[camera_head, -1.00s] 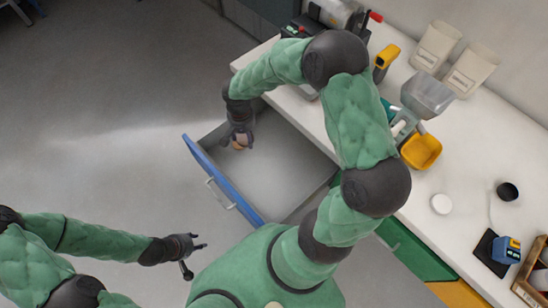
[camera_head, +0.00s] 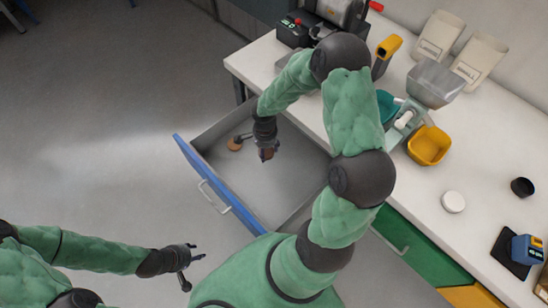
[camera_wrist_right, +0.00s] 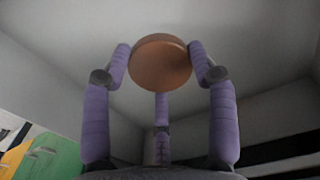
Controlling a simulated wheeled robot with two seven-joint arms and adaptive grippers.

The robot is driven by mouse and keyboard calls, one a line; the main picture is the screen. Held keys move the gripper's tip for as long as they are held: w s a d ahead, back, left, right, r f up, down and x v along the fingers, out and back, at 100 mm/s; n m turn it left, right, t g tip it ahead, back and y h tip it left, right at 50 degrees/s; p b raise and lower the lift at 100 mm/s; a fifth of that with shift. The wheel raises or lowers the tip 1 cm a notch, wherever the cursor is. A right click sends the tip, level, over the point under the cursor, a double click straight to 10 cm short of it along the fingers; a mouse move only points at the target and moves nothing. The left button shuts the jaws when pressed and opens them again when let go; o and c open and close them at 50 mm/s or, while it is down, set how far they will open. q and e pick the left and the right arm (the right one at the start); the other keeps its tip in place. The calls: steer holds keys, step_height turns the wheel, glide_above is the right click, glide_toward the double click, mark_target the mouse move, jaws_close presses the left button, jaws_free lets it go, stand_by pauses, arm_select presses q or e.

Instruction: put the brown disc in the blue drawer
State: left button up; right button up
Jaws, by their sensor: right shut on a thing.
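The brown disc (camera_wrist_right: 160,62) shows in the right wrist view between the fingertips of my right gripper (camera_wrist_right: 160,74), which is shut on it. In the head view my right gripper (camera_head: 266,153) is over the inside of the open blue drawer (camera_head: 215,187). A brown round patch (camera_head: 235,144) shows beside it near the drawer's far left corner; I cannot tell whether it is the held disc. The blue drawer is pulled out, its pale floor mostly bare. My left gripper (camera_head: 190,262) is open and empty, left of the drawer front.
The white worktop (camera_head: 420,215) borders the drawer on the right. It carries an orange bowl (camera_head: 429,146), a metal scoop (camera_head: 436,83), a white round lid (camera_head: 453,202) and a black cup (camera_head: 522,187). A green drawer front (camera_head: 405,232) is closed. The floor left is clear.

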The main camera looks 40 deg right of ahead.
mark_target(274, 159)
step_height(274, 159, down, 8)
steer(key=shift+r+b, duration=0.1)
steer(key=shift+b, duration=1.1)
steer(key=d, duration=0.3)
steer(key=shift+w+d, duration=0.15)
steer(key=shift+d, duration=0.2)
steer(key=shift+d+f+b, duration=0.2)
steer(key=shift+f+b, duration=0.15)
steer(key=shift+f, duration=0.1)
steer(key=shift+a+f, duration=0.1)
steer(key=shift+f, duration=0.15)
steer(key=shift+f+b, duration=0.15)
steer(key=shift+b, duration=0.15)
steer(key=o, duration=1.2)
